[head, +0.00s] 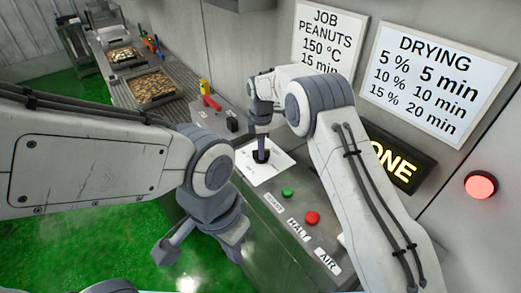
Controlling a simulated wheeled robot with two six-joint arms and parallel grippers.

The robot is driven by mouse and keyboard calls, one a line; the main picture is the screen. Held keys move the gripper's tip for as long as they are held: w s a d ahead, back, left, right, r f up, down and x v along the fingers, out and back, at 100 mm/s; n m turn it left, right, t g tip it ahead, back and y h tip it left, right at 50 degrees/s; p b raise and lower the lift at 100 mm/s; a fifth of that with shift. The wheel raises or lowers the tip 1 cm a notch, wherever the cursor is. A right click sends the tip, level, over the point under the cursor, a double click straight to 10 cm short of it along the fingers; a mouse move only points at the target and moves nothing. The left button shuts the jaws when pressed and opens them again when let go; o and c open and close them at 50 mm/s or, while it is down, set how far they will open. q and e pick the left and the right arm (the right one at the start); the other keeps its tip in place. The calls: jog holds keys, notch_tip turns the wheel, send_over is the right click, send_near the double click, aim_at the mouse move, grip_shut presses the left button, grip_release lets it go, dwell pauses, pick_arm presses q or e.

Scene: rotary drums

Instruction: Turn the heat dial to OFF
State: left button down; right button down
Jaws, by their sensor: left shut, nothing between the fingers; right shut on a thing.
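The heat dial is a dark knob (261,156) on a white plate (273,170) on top of the grey control console. The plate's markings are too small to read, and the knob's pointer cannot be made out. My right gripper (261,145) reaches down over the plate and is shut on the dial knob.
A green button (287,191) and a red button (312,218) sit on the console near HALT and AIR labels. A red lever (210,100) stands farther back. Trays (152,88) lie on a bench behind. A partly hidden lit sign (395,163) and a red lamp (481,185) are on the wall.

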jog(key=n, duration=0.5)
jog(key=shift+d, duration=0.1)
jog(key=shift+n, duration=0.4)
jog(key=c, duration=0.8)
grip_release()
jog(key=shift+o, duration=0.2)
jog(key=shift+r, duration=0.15)
jog(key=shift+r, duration=0.35)
notch_tip(320, 180, up, 9)
jog(key=shift+f+b, duration=0.2)
jog(key=shift+b, duration=0.95)
jog(key=shift+r, duration=0.5)
